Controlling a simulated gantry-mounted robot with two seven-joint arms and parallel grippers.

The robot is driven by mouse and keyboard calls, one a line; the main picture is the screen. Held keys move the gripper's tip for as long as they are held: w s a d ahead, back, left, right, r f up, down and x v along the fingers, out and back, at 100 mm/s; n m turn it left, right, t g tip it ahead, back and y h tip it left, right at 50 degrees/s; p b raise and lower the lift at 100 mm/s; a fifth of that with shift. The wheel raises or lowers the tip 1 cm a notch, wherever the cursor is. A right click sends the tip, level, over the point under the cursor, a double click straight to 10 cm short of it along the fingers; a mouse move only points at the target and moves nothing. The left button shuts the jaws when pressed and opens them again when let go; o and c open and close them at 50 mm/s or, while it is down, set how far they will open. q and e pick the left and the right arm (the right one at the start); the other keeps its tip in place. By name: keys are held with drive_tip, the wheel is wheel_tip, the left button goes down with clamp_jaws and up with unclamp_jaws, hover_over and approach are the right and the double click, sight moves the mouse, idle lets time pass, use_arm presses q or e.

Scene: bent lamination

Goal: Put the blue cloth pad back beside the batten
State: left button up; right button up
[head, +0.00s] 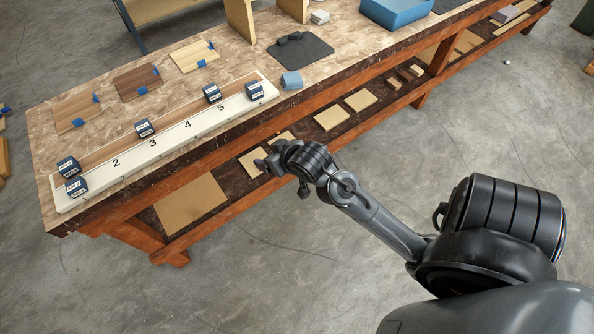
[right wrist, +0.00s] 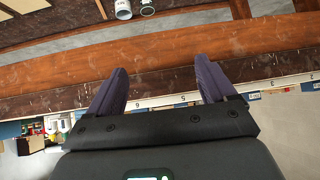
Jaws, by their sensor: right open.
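A small light-blue pad (head: 291,80) lies on the bench just past the right end of the long white numbered board, close to the front edge. It looks like a folded or block-shaped cloth. A long brown wooden strip, which looks like the batten (head: 173,121), lies along the white board (head: 165,142). My right gripper (head: 260,165) is in front of the bench's front edge, left of and nearer than the pad, and holds nothing. In the right wrist view its two dark fingers (right wrist: 160,85) are apart with nothing between them. My left gripper is not in view.
Several dark blue-and-white blocks (head: 144,128) sit along the board. Wood samples with blue tape (head: 137,82) lie behind it. A dark mat (head: 301,52) and a blue bin (head: 396,10) are farther right. The lower shelf (head: 190,208) holds flat boards.

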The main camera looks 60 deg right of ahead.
drive_tip(key=s+a+f+n+g+y, duration=0.1)
drive_tip(key=s+a+f+n+g, duration=0.1)
drive_tip(key=s+a, duration=0.5)
drive_tip(key=s+a+f+n+g+y, duration=0.2)
drive_tip(key=s+a+f+n+g, duration=0.1)
drive_tip(key=s+a+f, duration=0.3)
drive_tip(key=shift+s+a+f+n, duration=0.2)
drive_tip(key=shift+s+a+n, duration=0.35)
drive_tip(key=shift+s, duration=0.7)
